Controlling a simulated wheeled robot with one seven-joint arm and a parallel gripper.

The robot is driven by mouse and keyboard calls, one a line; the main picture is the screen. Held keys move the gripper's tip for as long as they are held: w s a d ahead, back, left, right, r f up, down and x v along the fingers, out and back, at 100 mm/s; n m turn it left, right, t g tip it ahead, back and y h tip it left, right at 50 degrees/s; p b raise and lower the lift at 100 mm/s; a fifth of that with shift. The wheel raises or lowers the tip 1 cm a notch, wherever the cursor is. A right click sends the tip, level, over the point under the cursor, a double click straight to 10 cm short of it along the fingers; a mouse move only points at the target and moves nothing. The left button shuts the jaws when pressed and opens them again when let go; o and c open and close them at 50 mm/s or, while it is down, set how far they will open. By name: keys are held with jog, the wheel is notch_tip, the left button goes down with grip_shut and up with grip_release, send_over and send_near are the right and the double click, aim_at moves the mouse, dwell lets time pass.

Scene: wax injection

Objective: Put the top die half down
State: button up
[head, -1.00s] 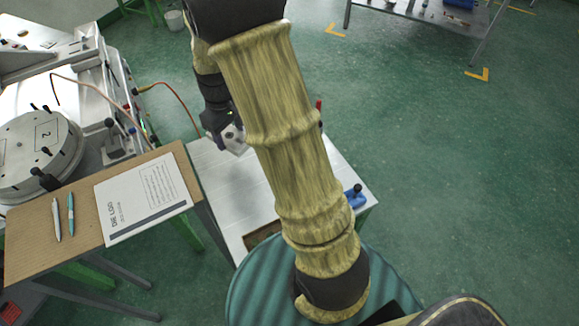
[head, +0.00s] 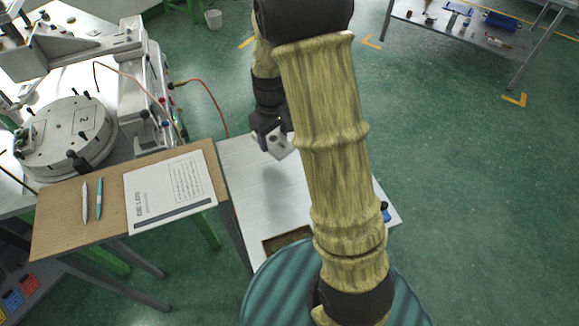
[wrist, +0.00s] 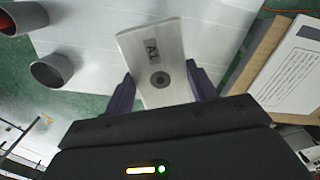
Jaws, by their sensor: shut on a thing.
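The top die half (wrist: 158,60) is a silvery metal block with a label that looks like "A1" and a round dark hole. In the wrist view it sits between the two dark fingers of my gripper (wrist: 160,88), which are shut on its sides. In the head view the die half (head: 279,146) shows as a small grey piece under my gripper (head: 268,138), over the far part of the white table (head: 262,195). A shadow lies on the tabletop nearby. My arm hides the table's right part. I cannot tell the exact gap between block and table.
A brown board (head: 55,225) with a paper log (head: 165,192) and two pens lies left of the table. A machine with a round turntable (head: 62,150) stands beyond. The white tabletop's middle is clear.

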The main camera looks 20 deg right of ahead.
aim_at(273, 139)
notch_tip(273, 139, down, 5)
jog(key=shift+r, duration=0.1)
jog(key=shift+f+p, duration=0.5)
jog(key=shift+f, duration=1.4)
jog(key=shift+f, duration=0.1)
jog(key=shift+f, duration=0.1)
jog(key=o, duration=1.2)
jog(key=shift+c, duration=0.2)
notch_tip(273, 139, up, 12)
jog(key=shift+r+b, duration=0.2)
jog(key=shift+b, duration=0.65)
